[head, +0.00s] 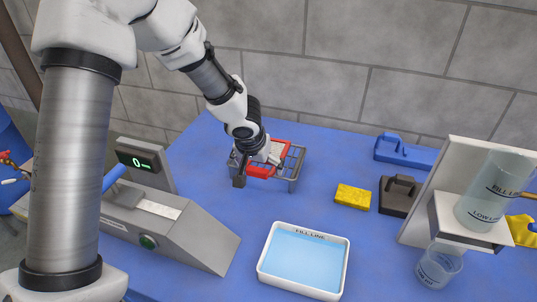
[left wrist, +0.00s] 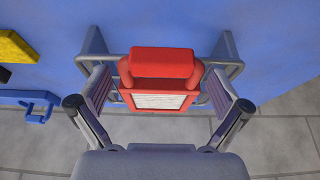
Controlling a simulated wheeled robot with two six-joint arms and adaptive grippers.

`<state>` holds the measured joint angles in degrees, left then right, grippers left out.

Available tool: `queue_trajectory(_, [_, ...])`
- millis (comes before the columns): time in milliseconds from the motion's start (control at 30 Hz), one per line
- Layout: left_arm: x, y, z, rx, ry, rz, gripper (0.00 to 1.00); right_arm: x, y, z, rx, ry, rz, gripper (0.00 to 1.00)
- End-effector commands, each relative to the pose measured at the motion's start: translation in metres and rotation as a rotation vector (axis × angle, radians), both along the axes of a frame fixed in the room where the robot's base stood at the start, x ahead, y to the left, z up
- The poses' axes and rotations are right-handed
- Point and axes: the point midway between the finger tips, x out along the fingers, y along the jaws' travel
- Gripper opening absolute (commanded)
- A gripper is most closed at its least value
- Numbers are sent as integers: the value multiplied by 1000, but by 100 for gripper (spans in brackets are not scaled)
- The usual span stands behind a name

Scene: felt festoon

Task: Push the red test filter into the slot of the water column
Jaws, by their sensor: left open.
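The red test filter (head: 259,172) has a thick red handle and a pale mesh panel. It sits in a grey wire rack (head: 292,175) at the back of the table. In the left wrist view the filter (left wrist: 165,64) is between the spread fingers of my left gripper (left wrist: 160,92), with a gap on each side. My left gripper (head: 256,164) is open over the rack. The water column (head: 489,197) is a clear cylinder marked with lines on a white stand (head: 425,205) at the right. I cannot make out its slot. My right gripper is out of view.
A white tray of blue water (head: 344,268) stands front centre. A grey sloped device (head: 200,240) and a display reading 0 (head: 140,160) are at left. A yellow sponge (head: 352,196), a dark block (head: 396,196), a blue holder (head: 400,150) and a clear cup (head: 438,266) lie toward the right.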

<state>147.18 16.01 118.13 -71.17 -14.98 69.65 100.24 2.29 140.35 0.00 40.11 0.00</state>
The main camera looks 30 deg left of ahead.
Motion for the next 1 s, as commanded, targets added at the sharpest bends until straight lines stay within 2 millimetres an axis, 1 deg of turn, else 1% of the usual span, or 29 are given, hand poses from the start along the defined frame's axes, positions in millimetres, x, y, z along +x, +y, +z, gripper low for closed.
queue_trajectory(167, [0, 0, 1, 0, -2, 0, 100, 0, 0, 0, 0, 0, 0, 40])
queue_trajectory(267, [0, 0, 1, 0, -1, 0, 68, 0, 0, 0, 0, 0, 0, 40])
queue_trajectory(300, [0, 0, 1, 0, -1, 0, 54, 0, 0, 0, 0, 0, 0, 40])
queue_trajectory(333, [0, 0, 0, 0, -1, 0, 45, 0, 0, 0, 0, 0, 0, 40])
queue_trajectory(667, [0, 0, -1, 0, 1, 0, 44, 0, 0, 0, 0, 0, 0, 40])
queue_trajectory(767, [0, 0, 2, -1, 1, 1, 44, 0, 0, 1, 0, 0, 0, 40])
queue_trajectory(800, [0, 0, 4, 0, 0, 1, 38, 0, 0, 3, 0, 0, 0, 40])
queue_trajectory(833, [0, 0, 7, 0, 0, 0, 36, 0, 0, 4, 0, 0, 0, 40])
queue_trajectory(867, [0, 0, 10, -1, -1, 1, 23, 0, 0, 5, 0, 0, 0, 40])
queue_trajectory(900, [0, 0, 14, 0, -1, 1, 0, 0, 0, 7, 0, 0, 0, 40])
queue_trajectory(1000, [0, 0, 27, 0, -1, 2, 0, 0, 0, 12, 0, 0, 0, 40])
